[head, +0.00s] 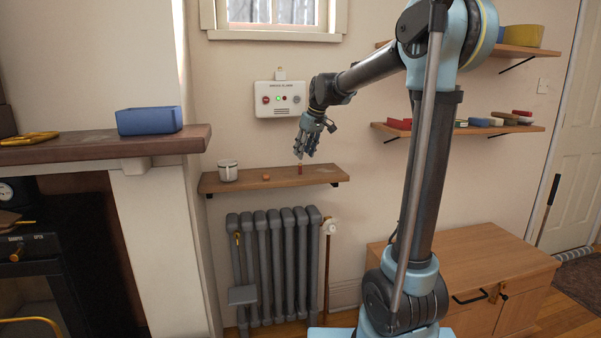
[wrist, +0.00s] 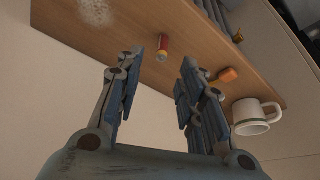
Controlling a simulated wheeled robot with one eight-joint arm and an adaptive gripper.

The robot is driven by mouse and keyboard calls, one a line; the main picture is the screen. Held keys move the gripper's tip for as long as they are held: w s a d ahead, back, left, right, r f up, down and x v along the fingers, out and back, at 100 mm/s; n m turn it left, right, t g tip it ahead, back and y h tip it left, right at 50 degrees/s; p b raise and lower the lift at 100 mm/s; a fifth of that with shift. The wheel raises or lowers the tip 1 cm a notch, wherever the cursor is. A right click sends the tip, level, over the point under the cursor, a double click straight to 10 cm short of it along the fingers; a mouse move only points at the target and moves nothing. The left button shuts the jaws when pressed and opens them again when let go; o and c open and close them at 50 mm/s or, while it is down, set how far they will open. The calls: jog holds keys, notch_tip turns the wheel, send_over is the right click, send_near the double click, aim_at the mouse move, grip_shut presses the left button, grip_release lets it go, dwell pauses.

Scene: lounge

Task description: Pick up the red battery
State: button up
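The red battery (wrist: 162,47) stands on the wooden wall shelf (wrist: 105,30), red with a pale end, and it shows in the wrist view between and beyond my fingertips. In the head view the battery (head: 300,169) is a small red shape on the shelf (head: 272,180) above the radiator. My gripper (head: 304,154) is just above it, pointing down. In the wrist view my gripper (wrist: 162,66) is open, its two fingers apart with nothing between them. The battery is apart from the fingers.
A small orange object (wrist: 228,75) and a white mug (wrist: 253,117) are on the same shelf, right of the battery in the wrist view. In the head view the mug (head: 228,171) is at the shelf's left. A grey radiator (head: 280,262) is below; a white alarm box (head: 280,99) is above.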

aim_at(300, 164)
jog(key=shift+x, duration=3.7)
jog(key=shift+s, duration=0.1)
jog(key=shift+c, duration=0.2)
grip_shut()
